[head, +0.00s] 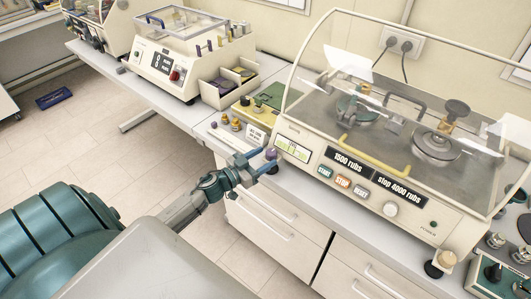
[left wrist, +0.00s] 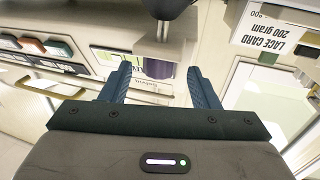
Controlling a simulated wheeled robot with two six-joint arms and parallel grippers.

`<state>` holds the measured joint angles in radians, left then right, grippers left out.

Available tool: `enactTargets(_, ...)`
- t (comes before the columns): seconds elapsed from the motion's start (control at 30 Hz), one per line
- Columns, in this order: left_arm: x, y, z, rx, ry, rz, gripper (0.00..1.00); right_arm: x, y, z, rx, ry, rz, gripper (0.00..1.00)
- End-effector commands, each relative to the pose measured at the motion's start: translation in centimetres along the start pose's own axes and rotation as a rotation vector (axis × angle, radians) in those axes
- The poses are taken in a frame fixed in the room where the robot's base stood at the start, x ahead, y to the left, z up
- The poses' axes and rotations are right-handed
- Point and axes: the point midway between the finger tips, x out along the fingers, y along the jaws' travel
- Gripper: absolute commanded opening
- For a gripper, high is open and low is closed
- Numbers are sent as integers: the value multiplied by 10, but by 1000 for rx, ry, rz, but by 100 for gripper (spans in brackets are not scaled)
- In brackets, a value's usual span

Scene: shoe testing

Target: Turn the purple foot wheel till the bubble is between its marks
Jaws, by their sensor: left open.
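The purple foot wheel (head: 271,153) is at the front left corner of the cream rub tester (head: 350,189). My left gripper (head: 264,162) is open, with its blue fingers at the wheel. In the left wrist view, the purple wheel (left wrist: 158,69) shows between the two spread fingers (left wrist: 158,84), with a silver stem and a dark rounded part above it. I cannot tell whether the fingers touch it. The pale level window (head: 292,148) sits on the tester's front beside the wheel. It is too small to read the bubble against its marks. My right gripper is out of view.
A clear cover (head: 310,50) stands over the tester. A white card (head: 255,134) and small knobs stand left of the wheel. Another instrument (head: 170,65) is at the back left. Drawers (head: 270,225) are below the bench, with open floor at left.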

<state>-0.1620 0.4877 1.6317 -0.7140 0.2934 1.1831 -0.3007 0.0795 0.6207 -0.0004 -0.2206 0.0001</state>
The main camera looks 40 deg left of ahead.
Motion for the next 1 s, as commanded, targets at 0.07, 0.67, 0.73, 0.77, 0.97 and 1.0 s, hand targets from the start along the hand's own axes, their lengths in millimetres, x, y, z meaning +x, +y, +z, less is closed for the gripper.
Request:
enactTargets(0.07, 8, 0, -2, -1, 1, -1, 55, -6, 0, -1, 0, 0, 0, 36)
enactTargets(0.67, 14, 1, 0, 0, -1, 1, 18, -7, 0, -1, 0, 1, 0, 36)
enactTargets(0.73, 14, 1, 0, 0, -1, 1, 11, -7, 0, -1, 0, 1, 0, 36)
enactTargets(0.77, 14, 1, 0, 0, -1, 1, 11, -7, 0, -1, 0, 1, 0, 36)
enactTargets(0.97, 14, 2, 0, 0, 2, -18, 11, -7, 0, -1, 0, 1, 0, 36)
enactTargets(1.0, 15, 2, 0, 1, 3, -28, 11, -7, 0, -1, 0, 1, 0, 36)
